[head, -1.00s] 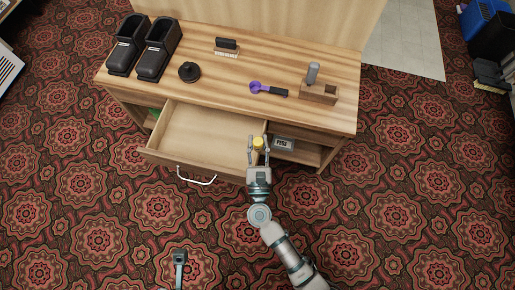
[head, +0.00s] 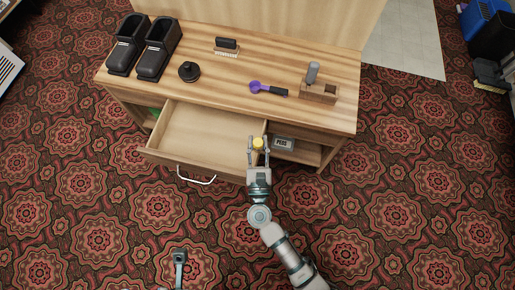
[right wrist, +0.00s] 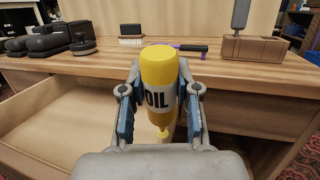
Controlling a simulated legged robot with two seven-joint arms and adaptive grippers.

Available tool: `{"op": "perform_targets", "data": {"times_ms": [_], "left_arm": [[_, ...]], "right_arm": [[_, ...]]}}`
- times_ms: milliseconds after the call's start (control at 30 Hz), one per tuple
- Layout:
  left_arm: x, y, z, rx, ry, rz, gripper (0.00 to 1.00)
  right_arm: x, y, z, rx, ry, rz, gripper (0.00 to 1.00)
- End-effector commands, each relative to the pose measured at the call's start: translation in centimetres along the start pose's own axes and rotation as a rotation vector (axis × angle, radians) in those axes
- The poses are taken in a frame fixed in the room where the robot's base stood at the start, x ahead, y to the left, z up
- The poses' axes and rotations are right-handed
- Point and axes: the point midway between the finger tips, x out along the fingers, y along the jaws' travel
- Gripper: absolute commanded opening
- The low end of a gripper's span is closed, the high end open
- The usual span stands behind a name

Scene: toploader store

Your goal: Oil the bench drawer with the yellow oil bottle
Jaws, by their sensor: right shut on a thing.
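The yellow oil bottle (right wrist: 158,68) has a white label reading "OIL". In the right wrist view it is upside down, with its narrow yellow tip pointing down. My right gripper (head: 258,146) is shut on it, a finger on each side; the bottle's yellow end (head: 258,143) shows in the head view. The bench drawer (head: 208,135) is pulled open, looks empty and has a white handle. The bottle is at the drawer's right edge; I cannot tell its exact height or whether it touches. My left gripper (head: 179,257) is at the bottom; its jaw state is unclear.
The wooden bench (head: 335,118) holds two black bins (head: 157,50), a black round object (head: 189,71), a brush (head: 227,47), a purple scoop (head: 268,88) and a wooden block with a tool (head: 318,92). A grey scale-like device (head: 284,144) is on the shelf right of the drawer.

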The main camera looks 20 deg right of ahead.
Motion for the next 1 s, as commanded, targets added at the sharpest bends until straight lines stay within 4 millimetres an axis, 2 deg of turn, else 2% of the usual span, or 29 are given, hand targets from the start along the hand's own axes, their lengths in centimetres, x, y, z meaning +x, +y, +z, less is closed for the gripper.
{"op": "perform_targets", "data": {"times_ms": [600,733,1000], "left_arm": [[1.2,0.1,-0.7,0.001,0.019,0.006,0.40],[1.2,0.1,-0.8,0.002,0.019,0.006,0.40],[1.2,0.1,-0.8,0.002,0.019,0.006,0.40]], "right_arm": [[-7.5,0.0,2.6,0.001,0.001,0.000,0.00],[-8.2,0.0,2.8,0.000,0.001,0.000,0.00],[-8.2,0.0,2.9,0.000,0.000,0.000,0.00]]}}
